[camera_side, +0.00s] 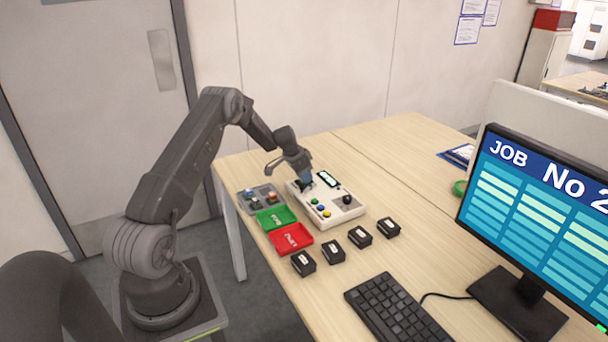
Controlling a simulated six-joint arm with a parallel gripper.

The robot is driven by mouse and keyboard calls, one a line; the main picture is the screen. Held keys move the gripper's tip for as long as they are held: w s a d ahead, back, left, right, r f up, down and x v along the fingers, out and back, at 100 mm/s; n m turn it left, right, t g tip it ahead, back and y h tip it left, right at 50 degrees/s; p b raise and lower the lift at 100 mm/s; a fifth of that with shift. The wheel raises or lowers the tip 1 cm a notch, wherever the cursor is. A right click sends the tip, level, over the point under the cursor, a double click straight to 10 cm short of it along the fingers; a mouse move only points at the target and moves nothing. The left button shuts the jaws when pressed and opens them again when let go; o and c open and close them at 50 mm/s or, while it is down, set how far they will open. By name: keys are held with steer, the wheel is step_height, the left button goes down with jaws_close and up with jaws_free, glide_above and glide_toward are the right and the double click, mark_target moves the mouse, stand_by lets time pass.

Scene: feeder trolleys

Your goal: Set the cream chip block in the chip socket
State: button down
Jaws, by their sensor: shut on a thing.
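My gripper (305,185) points down at the far left part of a white test unit (348,216). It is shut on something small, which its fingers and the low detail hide. No cream chip block can be made out elsewhere, so the held thing appears to be that block. The chip socket cannot be made out; the spot under my gripper on the unit is covered. Whether the held block touches the unit cannot be told.
A grey tray (245,203) with several small coloured blocks stands left of the unit. A green tray (276,218) and a red tray (291,239) lie in front. Several black boxes (333,251), a keyboard (395,308) and a monitor (540,220) stand nearer.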

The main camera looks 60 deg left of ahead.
steer(key=shift+f, duration=0.15)
steer(key=c, duration=0.9)
jaws_free()
steer(key=shift+o, duration=0.2)
steer(key=v, duration=1.4)
steer(key=shift+f, duration=0.1)
